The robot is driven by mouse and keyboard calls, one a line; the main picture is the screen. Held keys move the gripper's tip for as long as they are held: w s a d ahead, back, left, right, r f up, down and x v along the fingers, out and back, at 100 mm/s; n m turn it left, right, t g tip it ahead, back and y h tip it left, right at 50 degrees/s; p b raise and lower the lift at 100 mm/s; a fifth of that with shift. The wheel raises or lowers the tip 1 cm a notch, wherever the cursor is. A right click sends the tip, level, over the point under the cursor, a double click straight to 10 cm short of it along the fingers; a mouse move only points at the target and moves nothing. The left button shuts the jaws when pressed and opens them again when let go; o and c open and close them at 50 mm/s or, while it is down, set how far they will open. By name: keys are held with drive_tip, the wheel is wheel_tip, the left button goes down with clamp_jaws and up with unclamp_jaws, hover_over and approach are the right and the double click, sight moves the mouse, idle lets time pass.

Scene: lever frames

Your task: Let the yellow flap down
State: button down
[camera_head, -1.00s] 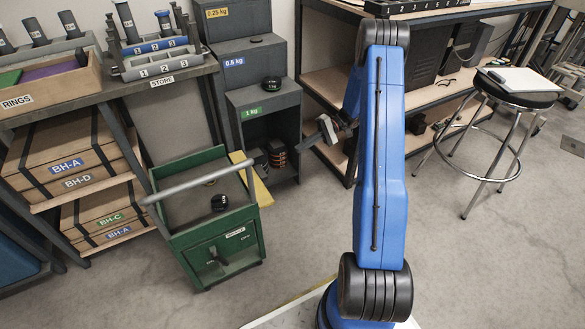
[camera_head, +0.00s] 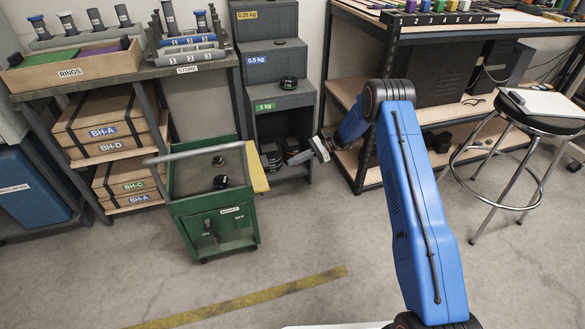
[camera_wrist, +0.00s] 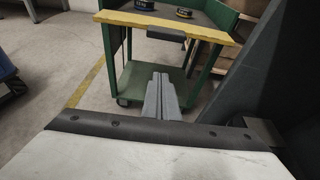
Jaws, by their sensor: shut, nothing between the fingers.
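The yellow flap (camera_head: 257,168) is on the right side of the green cart (camera_head: 212,215), at the height of its top. It appears to stick out about level. In the wrist view the yellow flap (camera_wrist: 190,29) spans the cart's near top edge, with a dark grip or catch (camera_wrist: 165,34) at its middle. My gripper (camera_head: 320,150) is to the right of the flap, apart from it. In the wrist view my gripper (camera_wrist: 160,78) has its fingers together and empty, pointing at the cart below the flap's edge.
Two dark weights lie on the cart top, one near its middle (camera_head: 220,181). A grey stepped weight rack (camera_head: 285,101) stands behind the cart. A workbench (camera_head: 355,95) and stool (camera_head: 540,122) are at right. A yellow floor line (camera_head: 240,301) crosses clear floor in front.

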sight(257, 163)
drive_tip(key=x, duration=1)
drive_tip(key=shift+r, duration=1.95)
drive_tip(key=shift+r, duration=0.1)
wheel_tip(257, 163, up, 2)
drive_tip(key=shift+r+t+h, duration=0.1)
drive_tip(key=shift+t+h, duration=0.2)
drive_tip(key=shift+h, duration=0.7)
drive_tip(key=shift+d, duration=0.1)
